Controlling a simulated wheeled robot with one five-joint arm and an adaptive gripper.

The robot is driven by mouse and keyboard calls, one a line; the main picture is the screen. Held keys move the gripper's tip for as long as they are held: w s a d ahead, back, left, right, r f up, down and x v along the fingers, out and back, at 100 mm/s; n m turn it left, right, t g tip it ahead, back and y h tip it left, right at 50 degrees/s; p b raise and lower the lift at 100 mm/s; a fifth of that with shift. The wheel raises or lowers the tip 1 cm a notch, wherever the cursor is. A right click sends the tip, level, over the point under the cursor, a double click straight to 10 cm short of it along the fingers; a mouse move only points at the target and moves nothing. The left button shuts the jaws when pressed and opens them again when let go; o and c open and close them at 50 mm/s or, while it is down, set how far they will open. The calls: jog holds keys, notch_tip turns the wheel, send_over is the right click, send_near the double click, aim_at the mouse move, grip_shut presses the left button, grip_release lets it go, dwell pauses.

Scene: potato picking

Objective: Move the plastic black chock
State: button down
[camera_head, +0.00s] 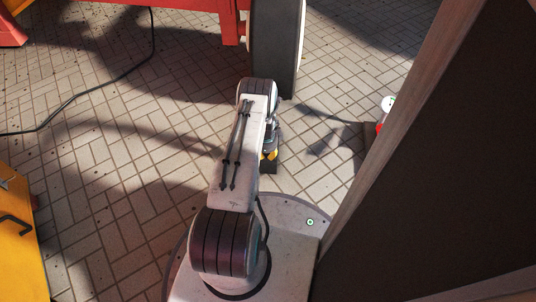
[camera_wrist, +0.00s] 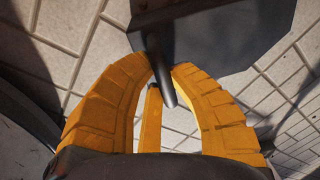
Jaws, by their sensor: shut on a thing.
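The black plastic chock (camera_wrist: 235,38) shows in the wrist view as a dark block beyond the fingertips, with a rod-like handle (camera_wrist: 166,80) sticking out toward me. My gripper (camera_wrist: 160,66) has ribbed yellow fingers shut on this handle. In the head view my gripper (camera_head: 269,154) is low in front of my base, partly hidden by my arm. A small dark part of the chock (camera_head: 267,168) shows just below the yellow fingers. I cannot tell whether the chock touches the floor.
A large dark wheel (camera_head: 276,50) stands beyond my arm, next to a red frame (camera_head: 165,5). A dark panel with a wooden edge (camera_head: 412,100) is close on the right. A yellow object (camera_head: 15,235) is at left. A black cable (camera_head: 110,78) crosses the tiled floor, clear at centre left.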

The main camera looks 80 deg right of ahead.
jog(key=shift+a, duration=0.15)
jog(key=c, duration=1.1)
grip_release()
jog(key=shift+r, duration=0.1)
jog(key=r, duration=0.7)
jog(key=a+r, duration=0.1)
jog(key=r, duration=0.3)
jog(key=shift+s+a+r, duration=0.1)
jog(key=shift+r, duration=0.25)
